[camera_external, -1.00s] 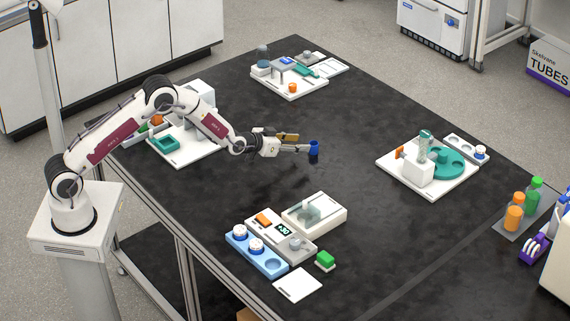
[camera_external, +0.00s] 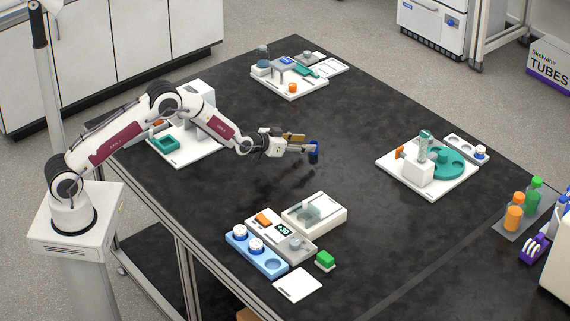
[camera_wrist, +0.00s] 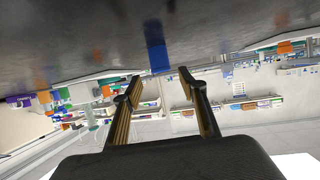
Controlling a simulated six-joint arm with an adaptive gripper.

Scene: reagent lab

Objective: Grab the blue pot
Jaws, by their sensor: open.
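The blue pot (camera_external: 314,157) is a small dark blue piece on the black table, near its middle. In the wrist view the blue pot (camera_wrist: 157,50) shows in the gap between my fingers, at or just beyond their tips. My gripper (camera_external: 308,145) is open and points to the right at the pot. In the wrist view the gripper's two fingers (camera_wrist: 159,74) are spread with nothing clamped between them. In the outside view a finger overlaps the pot's upper part, and I cannot tell whether it touches.
A white device with a teal disc (camera_external: 447,163) stands to the right. A grey-white box (camera_external: 325,222) and a blue rack (camera_external: 247,262) stand at the front. A white tray (camera_external: 272,87) is at the back. The black table around the pot is clear.

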